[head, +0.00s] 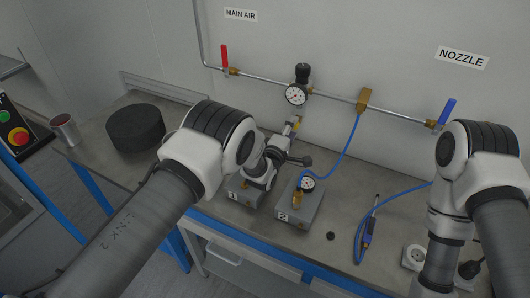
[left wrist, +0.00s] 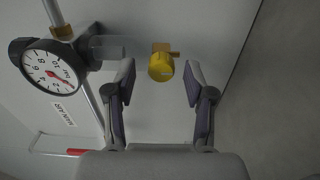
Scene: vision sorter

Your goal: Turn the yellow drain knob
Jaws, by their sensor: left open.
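The yellow drain knob (left wrist: 161,67) shows in the left wrist view, below a clear bowl (left wrist: 108,47) beside the gauge. My left gripper (head: 298,145) is in front of the wall pipe in the head view, just below the round pressure gauge (head: 296,95). Its fingers are open in the left wrist view, one on each side of the knob, with visible gaps. I cannot tell how far the knob lies beyond the fingertips.
A red lever (head: 225,55) and a blue lever (head: 447,110) sit on the pipe. Grey blocks 1 (head: 232,192) and 2 (head: 310,210) stand on the bench below my left arm. A blue hose (head: 345,150) hangs from the pipe. A black cylinder (head: 135,128) stands at left.

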